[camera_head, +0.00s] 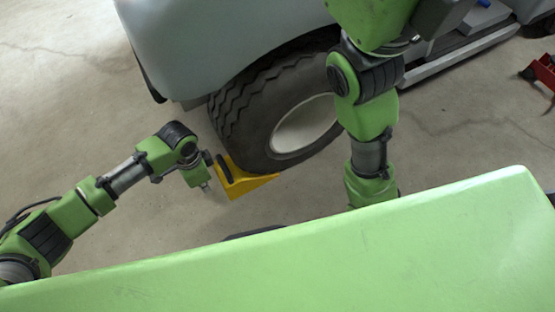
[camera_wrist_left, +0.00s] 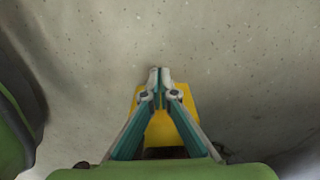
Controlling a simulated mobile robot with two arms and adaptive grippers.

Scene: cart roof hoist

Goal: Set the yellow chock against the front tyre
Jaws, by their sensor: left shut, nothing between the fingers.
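The yellow chock (camera_head: 250,184) sits on the floor at the foot of the front tyre (camera_head: 238,115). Its right end reaches under the tyre's lower edge and appears to touch it. A dark bar shows on its left side. My left gripper (camera_head: 206,186) is just left of the chock, pointing down. In the left wrist view its fingers (camera_wrist_left: 160,75) are shut together with nothing between them, and the yellow chock (camera_wrist_left: 185,93) shows behind them, partly hidden. Whether the fingers touch the chock cannot be told. My right arm hangs in front of the wheel; its gripper is hidden.
The grey cart body (camera_head: 205,35) overhangs the tyre. A red object (camera_head: 541,72) stands at the far right. The concrete floor (camera_head: 70,110) left of the wheel is clear. My green body covers the bottom of the head view.

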